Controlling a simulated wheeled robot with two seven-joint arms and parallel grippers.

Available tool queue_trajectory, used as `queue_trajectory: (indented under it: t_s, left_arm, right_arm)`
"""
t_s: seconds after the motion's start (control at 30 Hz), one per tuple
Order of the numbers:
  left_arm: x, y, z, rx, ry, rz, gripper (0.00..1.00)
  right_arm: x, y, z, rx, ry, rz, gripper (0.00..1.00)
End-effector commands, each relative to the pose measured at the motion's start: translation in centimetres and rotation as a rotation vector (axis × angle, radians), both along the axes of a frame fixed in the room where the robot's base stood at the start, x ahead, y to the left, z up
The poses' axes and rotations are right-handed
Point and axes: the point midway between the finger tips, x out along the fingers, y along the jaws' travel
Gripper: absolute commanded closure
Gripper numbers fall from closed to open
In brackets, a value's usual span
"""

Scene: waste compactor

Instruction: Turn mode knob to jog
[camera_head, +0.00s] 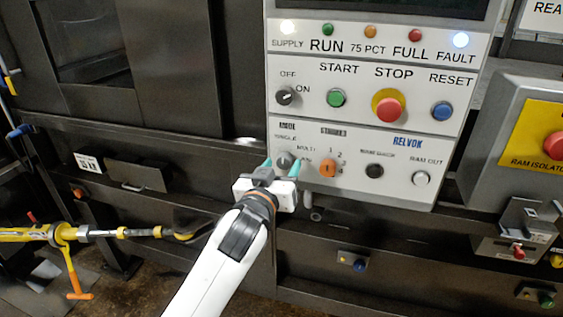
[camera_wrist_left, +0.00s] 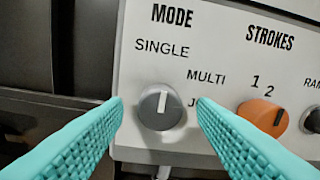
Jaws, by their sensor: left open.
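The mode knob (camera_head: 284,160) is a round grey knob with a light pointer bar, on the lower left of the white control panel (camera_head: 320,118). In the left wrist view the mode knob (camera_wrist_left: 160,107) sits below the labels SINGLE and MULTI, with a third label starting with J partly hidden by the right finger. Its pale bar stands nearly upright, tilted slightly right at the top. My left gripper (camera_head: 281,166) is open, its teal fingers (camera_wrist_left: 160,115) on either side of the knob, with gaps visible. Contact is not seen. My right gripper is not in view.
The orange strokes knob (camera_wrist_left: 262,113) is close to the right finger. Above are the OFF/ON switch (camera_head: 286,96), green START button (camera_head: 336,98) and red STOP button (camera_head: 388,106). A yellow tool with an orange handle (camera_head: 75,280) is at lower left.

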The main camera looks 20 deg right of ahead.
Motion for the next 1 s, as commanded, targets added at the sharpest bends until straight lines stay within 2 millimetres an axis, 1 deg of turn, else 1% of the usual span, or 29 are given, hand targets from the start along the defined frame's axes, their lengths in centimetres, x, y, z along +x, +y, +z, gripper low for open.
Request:
queue_trajectory:
  t_s: [0.13, 0.43, 0.47, 0.7, 0.73, 1.0]
  left_arm:
    - [0.77, -0.57, 0.00, 0.001, 0.000, 0.000, 0.48]
    - [0.92, -0.68, -0.03, 0.000, 0.000, -0.001, 0.48]
    - [0.91, -0.67, -0.03, 0.000, 0.000, -0.001, 0.51]
    - [0.91, -0.66, -0.04, 0.000, 0.000, -0.001, 0.90]
    - [0.91, -0.66, -0.04, 0.000, 0.000, -0.001, 0.92]
    - [0.90, -0.64, 0.01, 0.025, -0.015, 0.000, 0.92]
  right_arm:
    - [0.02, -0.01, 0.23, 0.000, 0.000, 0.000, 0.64]
    - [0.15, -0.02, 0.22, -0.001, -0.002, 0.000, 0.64]
    - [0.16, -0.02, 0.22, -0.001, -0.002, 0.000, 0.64]
    - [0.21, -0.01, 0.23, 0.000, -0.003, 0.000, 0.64]
    - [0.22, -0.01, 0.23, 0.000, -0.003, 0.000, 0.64]
    - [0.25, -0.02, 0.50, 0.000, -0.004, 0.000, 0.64]
